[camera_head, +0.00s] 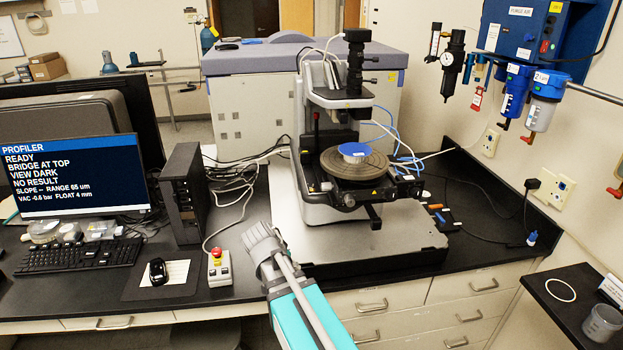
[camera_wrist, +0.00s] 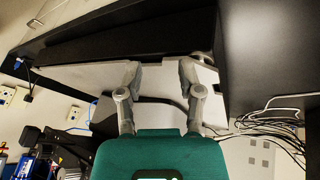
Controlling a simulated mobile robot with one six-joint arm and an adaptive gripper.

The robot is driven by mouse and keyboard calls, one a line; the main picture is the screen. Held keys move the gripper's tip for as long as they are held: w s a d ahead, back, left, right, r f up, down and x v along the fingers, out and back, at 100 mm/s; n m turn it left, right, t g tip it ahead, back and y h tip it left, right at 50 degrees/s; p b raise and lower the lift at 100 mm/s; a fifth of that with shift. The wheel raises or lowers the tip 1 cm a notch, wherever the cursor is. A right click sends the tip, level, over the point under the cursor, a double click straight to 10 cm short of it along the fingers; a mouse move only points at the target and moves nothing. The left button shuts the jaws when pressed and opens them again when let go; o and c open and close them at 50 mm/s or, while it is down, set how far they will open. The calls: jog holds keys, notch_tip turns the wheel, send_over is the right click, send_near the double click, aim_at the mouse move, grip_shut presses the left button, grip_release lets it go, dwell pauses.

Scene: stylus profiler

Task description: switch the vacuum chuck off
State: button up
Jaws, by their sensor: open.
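The stylus profiler (camera_head: 352,130) stands on a grey base plate in the head view. A blue disc (camera_head: 354,150) lies on its round dark stage (camera_head: 352,165). The monitor (camera_head: 72,175) reads PROFILER, READY, BRIDGE AT TOP, VIEW DARK, NO RESULT and VAC -0.6 bar. I cannot make out which control is the vacuum chuck switch. My gripper (camera_head: 262,240) is in front of the base plate, to the right of a small box with a red button (camera_head: 216,262). In the wrist view my gripper (camera_wrist: 160,75) has its two fingers apart with nothing between them.
A keyboard (camera_head: 75,256), a mouse (camera_head: 157,270) and a black computer tower (camera_head: 185,192) are on the bench at left. Blue air filters (camera_head: 530,90) hang on the right wall. Cables run behind the tower. A side table (camera_head: 570,310) stands at lower right.

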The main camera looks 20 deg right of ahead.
jog(key=w+d+r+m+t+h+p, duration=0.2)
jog(key=w+d+r+m+h+p, duration=0.25)
jog(key=w+r, duration=0.35)
jog(key=m+t+h+p, duration=0.2)
jog(key=m+p, duration=0.1)
jog(key=m, duration=0.2)
send_near(313, 186)
jog(key=s+a, duration=0.1)
jog(key=a, duration=0.2)
jog(key=shift+s+r+n, duration=0.2)
jog(key=shift+r+n, duration=0.05)
jog(key=shift+r, duration=0.2)
jog(key=shift+d+f+b, duration=0.1)
jog(key=shift+b, duration=0.2)
jog(key=b+x, duration=0.1)
jog(key=x, duration=0.3)
jog(key=b+x, duration=0.2)
jog(key=x, duration=0.3)
jog(key=b+x, duration=0.2)
jog(key=x, duration=0.2)
jog(key=shift+w+d, duration=0.3)
jog(key=shift+w, duration=0.05)
grip_shut()
